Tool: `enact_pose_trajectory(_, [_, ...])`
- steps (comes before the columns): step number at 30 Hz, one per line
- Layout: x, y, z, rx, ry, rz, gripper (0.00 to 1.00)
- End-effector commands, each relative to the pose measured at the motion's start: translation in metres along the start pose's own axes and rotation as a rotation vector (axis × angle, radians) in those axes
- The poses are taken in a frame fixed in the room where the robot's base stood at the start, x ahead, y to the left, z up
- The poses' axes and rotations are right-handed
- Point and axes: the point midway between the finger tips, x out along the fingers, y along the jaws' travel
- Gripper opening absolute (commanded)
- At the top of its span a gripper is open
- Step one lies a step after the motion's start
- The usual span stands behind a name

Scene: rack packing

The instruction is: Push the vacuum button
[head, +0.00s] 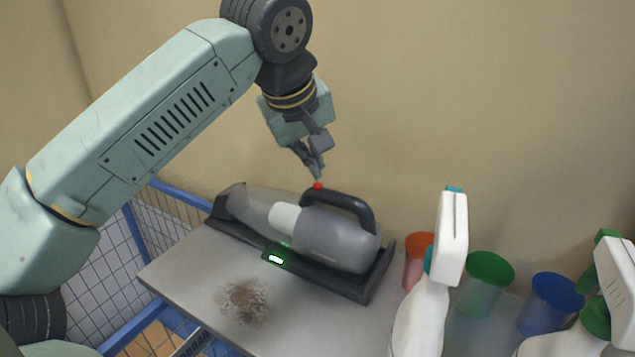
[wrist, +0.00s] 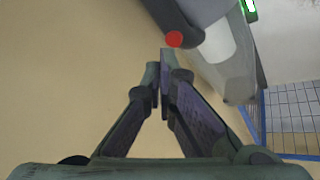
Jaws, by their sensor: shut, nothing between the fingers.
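The handheld vacuum (head: 345,243) lies in its dark dock (head: 325,284) on the grey table. Its red button (head: 318,186) is at the front end of the black handle (head: 340,203). My gripper (head: 318,176) is shut and empty, pointing down, with its fingertips just above the red button. In the wrist view, the shut fingertips (wrist: 162,58) are close to the red button (wrist: 174,39), which shows just beyond them beside the vacuum's body (wrist: 228,62). I cannot tell whether the tips touch the button.
A green-lit display (head: 276,259) shows on the dock. A pile of brown debris (head: 243,301) lies on the table (head: 188,277). White spray bottles (head: 421,315) and red (head: 417,262), green (head: 487,283) and blue (head: 550,303) cups stand at right. A wall is close behind.

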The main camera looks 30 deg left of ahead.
Motion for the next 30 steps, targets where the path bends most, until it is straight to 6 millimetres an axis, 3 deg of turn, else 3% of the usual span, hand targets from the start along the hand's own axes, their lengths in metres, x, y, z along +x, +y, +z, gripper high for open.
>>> enact_pose_trajectory(30, [0.0079,-0.0030,0.0031,0.000,0.000,0.000,0.00])
